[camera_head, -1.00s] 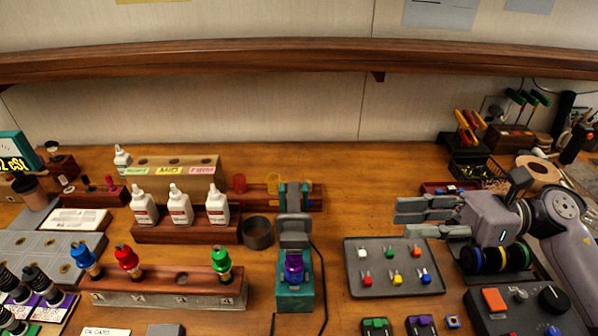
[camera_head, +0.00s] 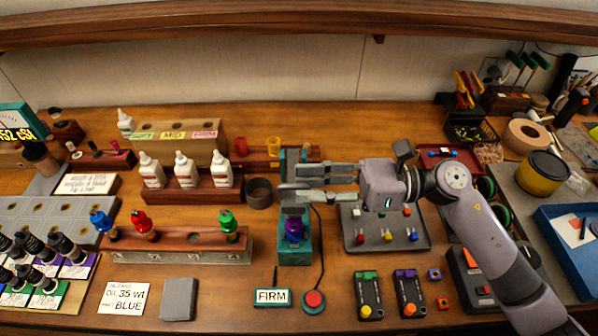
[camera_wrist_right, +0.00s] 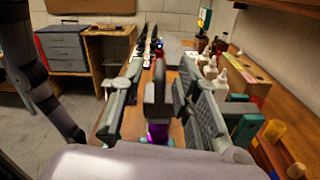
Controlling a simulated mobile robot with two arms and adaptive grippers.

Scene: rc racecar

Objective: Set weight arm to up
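The teal test stand (camera_head: 295,253) stands on the bench at the centre, with a purple shock (camera_head: 294,229) in its lower part. Its grey weight arm is partly hidden behind my right gripper in the head view. My right gripper (camera_head: 298,182) reaches in from the right at the top of the stand, with its fingers spread. In the right wrist view, a dark grey upright part (camera_wrist_right: 154,82), apparently the weight arm, shows between the open fingers, with purple below it. I cannot tell whether a finger touches it. My left gripper is not in view.
A bottle rack (camera_head: 187,196) and a shock rack (camera_head: 180,246) stand left of the stand. A grey parts tray (camera_head: 357,243) lies to the right under my arm. A FIRM sign (camera_head: 271,297) and a red button (camera_head: 314,299) sit in front.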

